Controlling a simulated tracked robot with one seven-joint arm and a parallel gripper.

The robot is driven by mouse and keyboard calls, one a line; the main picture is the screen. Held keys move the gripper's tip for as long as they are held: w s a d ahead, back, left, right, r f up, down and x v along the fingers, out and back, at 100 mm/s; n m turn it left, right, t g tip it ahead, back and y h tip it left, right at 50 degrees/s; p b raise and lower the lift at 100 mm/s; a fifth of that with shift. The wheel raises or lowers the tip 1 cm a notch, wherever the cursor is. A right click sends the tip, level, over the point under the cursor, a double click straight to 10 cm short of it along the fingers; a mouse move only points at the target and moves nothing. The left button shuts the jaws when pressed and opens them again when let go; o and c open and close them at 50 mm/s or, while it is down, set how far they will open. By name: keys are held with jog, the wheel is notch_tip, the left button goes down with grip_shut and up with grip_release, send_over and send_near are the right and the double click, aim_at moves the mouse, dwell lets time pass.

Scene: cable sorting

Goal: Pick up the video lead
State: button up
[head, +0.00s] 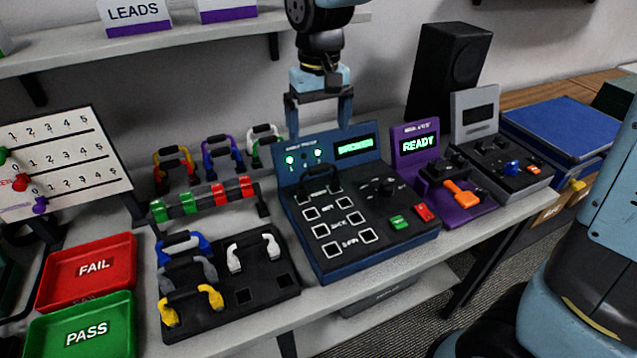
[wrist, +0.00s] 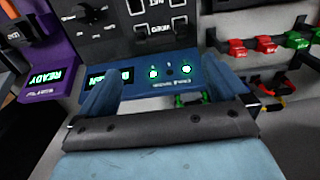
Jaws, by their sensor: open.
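My gripper (head: 319,122) is open and empty, pointing down above the back edge of the blue tester (head: 335,262). In the wrist view my gripper (wrist: 160,80) shows two spread fingers with nothing between them. No lead is labelled video legibly. A black tray (head: 262,268) holds a blue lead (head: 183,243), a grey lead (head: 187,270), a yellow lead (head: 190,300) and a white lead (head: 254,248). Behind stand a red-and-yellow lead (head: 173,160), a blue-and-purple lead (head: 221,150) and a white-and-green lead (head: 264,135). A black lead (head: 319,181) sits on the tester.
A rail with green and red clips (head: 205,199) stands before the back leads. Left are red FAIL (head: 90,270) and green PASS (head: 85,325) trays. A purple READY unit (head: 455,200) and a grey unit (head: 500,160) stand right of the tester. A shelf (head: 180,38) runs behind.

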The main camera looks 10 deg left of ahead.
aim_at(318, 165)
notch_tip(318, 165, down, 6)
jog(key=shift+s+a+f, duration=0.1)
jog(key=shift+s+f, duration=0.05)
jog(key=shift+f, duration=2.6)
